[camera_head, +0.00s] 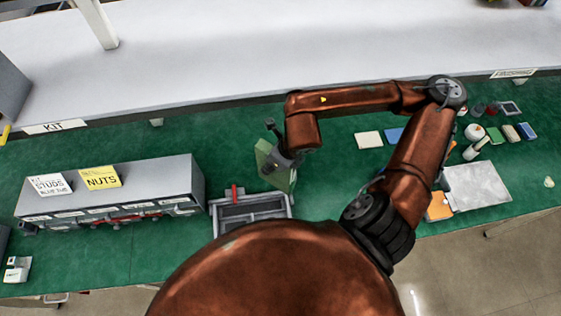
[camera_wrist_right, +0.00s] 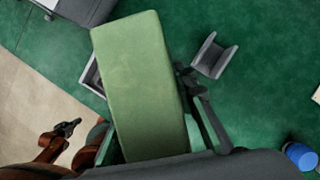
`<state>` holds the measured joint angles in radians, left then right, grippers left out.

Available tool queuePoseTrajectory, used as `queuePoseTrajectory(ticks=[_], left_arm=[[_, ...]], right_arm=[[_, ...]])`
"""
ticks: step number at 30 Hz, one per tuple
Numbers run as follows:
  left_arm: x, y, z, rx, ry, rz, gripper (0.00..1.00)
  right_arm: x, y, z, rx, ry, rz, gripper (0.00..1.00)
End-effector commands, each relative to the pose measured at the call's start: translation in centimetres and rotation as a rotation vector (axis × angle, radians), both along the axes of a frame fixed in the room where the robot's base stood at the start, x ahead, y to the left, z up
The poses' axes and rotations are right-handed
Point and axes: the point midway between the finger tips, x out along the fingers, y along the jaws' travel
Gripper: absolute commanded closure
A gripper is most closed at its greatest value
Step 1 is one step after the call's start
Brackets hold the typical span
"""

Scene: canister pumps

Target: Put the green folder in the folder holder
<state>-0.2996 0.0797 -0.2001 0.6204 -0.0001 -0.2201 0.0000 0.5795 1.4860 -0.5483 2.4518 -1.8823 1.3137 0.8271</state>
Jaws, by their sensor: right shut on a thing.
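The green folder (camera_wrist_right: 140,85) is held in my right gripper and fills the middle of the right wrist view. In the head view the folder (camera_head: 276,168) stands above the green bench, partly covered by my right gripper (camera_head: 284,158), which is shut on it. A grey U-shaped holder (camera_wrist_right: 213,56), seemingly the folder holder, sits empty on the bench to the right of the folder in the wrist view, apart from it. I cannot make it out surely in the head view. What looks like my left gripper (camera_wrist_right: 67,128) shows small in the wrist view, its opening unclear.
A grey divided tray (camera_head: 250,212) stands just below the folder in the head view. A grey bin unit (camera_head: 110,193) with STUDS and NUTS cards is at left. A light plate (camera_head: 477,187) and small items lie at right. Green bench (camera_head: 225,140) is clear left of the gripper.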

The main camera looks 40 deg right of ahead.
Motion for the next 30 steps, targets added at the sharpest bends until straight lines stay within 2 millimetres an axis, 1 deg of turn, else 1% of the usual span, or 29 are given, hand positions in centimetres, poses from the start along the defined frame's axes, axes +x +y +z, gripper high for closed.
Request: queuePoseTrajectory(ticks=[8, 11, 14, 23, 24, 27, 30], left_arm=[[0.0, 0.0, 0.0, 0.0, 0.0, 0.0, 1.0], [0.0, 0.0, 0.3, 0.0, 0.0, 0.0, 1.0], [0.1, 0.0, 0.9, 0.0, -0.001, 0.0, 1.0], [0.2, 0.0, 3.3, 0.0, -0.004, 0.0, 1.0], [0.3, 0.0, 3.5, 0.0, -0.004, 0.0, 1.0], [0.3, 0.0, 3.9, 0.0, -0.005, 0.0, 1.0], [0.3, 0.0, 4.1, 0.0, -0.005, 0.0, 1.0]], right_arm=[[0.0, 0.0, 0.1, 0.0, 0.0, 0.0, 1.0], [0.4, -0.5, -0.2, -0.002, 0.003, -0.003, 1.0], [1.3, -2.0, -0.8, -0.003, 0.004, -0.007, 1.0], [5.6, -7.6, -3.8, -0.001, 0.002, -0.006, 1.0], [6.0, -8.0, -4.7, 0.001, 0.003, -0.005, 1.0], [6.9, -9.0, -6.5, 0.001, 0.002, -0.003, 1.0], [7.4, -9.8, -7.8, 0.0, 0.001, -0.001, 1.0]])
